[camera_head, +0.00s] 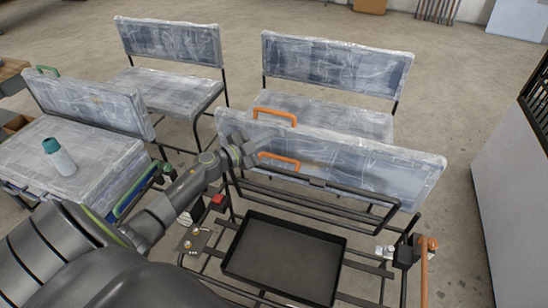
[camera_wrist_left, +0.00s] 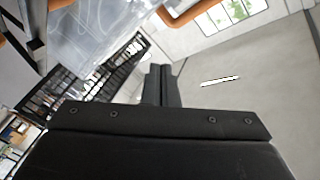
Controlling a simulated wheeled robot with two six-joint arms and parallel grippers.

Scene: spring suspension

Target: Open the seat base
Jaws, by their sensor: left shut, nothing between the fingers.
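The nearest seat has a plastic-wrapped grey panel (camera_head: 350,165) standing upright behind its black tube frame. One orange handle (camera_head: 273,113) shows at the panel's top edge and another shows lower on its front. I cannot tell whether the raised seat base and the backrest overlap here. A black tray (camera_head: 285,258) lies uncovered in the frame in front. My left gripper (camera_head: 240,152) is at the panel's left part, beside the lower orange handle (camera_head: 280,160). It is shut and empty; its fingers (camera_wrist_left: 161,86) also show together in the left wrist view. My right gripper is out of view.
Other wrapped seats stand behind (camera_head: 325,115) and at left (camera_head: 65,150). A bottle with a green cap (camera_head: 59,157) stands on the left seat. An orange lever (camera_head: 425,265) is at the frame's right side. A white cabinet (camera_head: 510,200) stands at far right. Bare floor lies between.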

